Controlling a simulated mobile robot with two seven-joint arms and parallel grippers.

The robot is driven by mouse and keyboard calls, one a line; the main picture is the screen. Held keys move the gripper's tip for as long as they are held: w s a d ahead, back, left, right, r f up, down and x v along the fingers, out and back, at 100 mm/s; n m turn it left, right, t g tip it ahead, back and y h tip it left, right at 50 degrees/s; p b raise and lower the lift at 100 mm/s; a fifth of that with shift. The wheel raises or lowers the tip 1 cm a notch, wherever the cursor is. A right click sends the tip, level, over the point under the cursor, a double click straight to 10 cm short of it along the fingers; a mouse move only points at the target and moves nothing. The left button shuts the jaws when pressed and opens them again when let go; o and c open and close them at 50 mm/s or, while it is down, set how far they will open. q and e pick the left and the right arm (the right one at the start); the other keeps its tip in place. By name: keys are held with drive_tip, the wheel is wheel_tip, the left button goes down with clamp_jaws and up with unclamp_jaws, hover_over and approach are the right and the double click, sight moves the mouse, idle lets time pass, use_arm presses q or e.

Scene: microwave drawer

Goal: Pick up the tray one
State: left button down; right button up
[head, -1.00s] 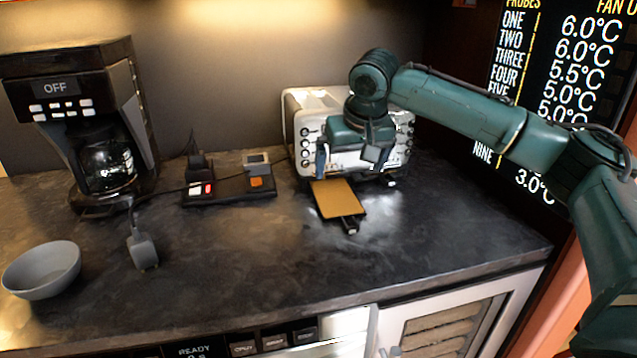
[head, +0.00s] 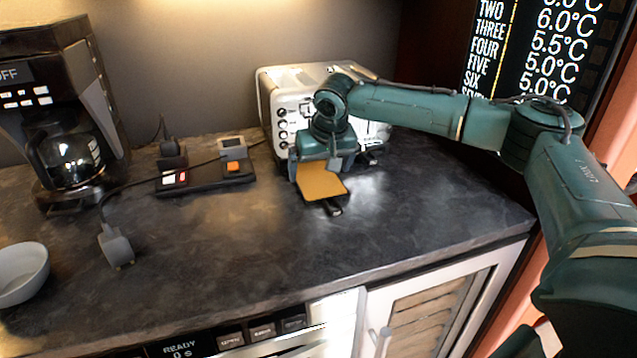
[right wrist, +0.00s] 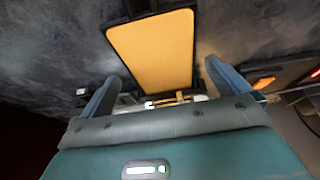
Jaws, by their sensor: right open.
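The tray (head: 321,183), a flat tan-yellow plate with a dark rim and a short dark handle at its near end, lies on the dark counter in front of the toaster. My right gripper (head: 315,168) is over the tray's far end and hides that end in the head view. In the right wrist view the tray (right wrist: 152,50) lies between the two spread blue-grey fingers of the right gripper (right wrist: 162,75), with gaps on both sides. The gripper is open and holds nothing. My left gripper is not in view.
The silver toaster (head: 268,92) stands right behind the tray. A black power strip (head: 205,178), a coffee maker (head: 88,95), a grey plug (head: 117,247) and a grey bowl (head: 22,272) are to the left. The counter (head: 400,230) is clear in front and right.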

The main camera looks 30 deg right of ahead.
sight(319, 182)
drive_tip(key=shift+x, duration=1.45)
drive_tip(key=shift+c, duration=0.4)
drive_tip(key=shift+r, duration=0.1)
drive_tip(key=c, duration=0.8)
drive_tip(key=shift+o, duration=0.2)
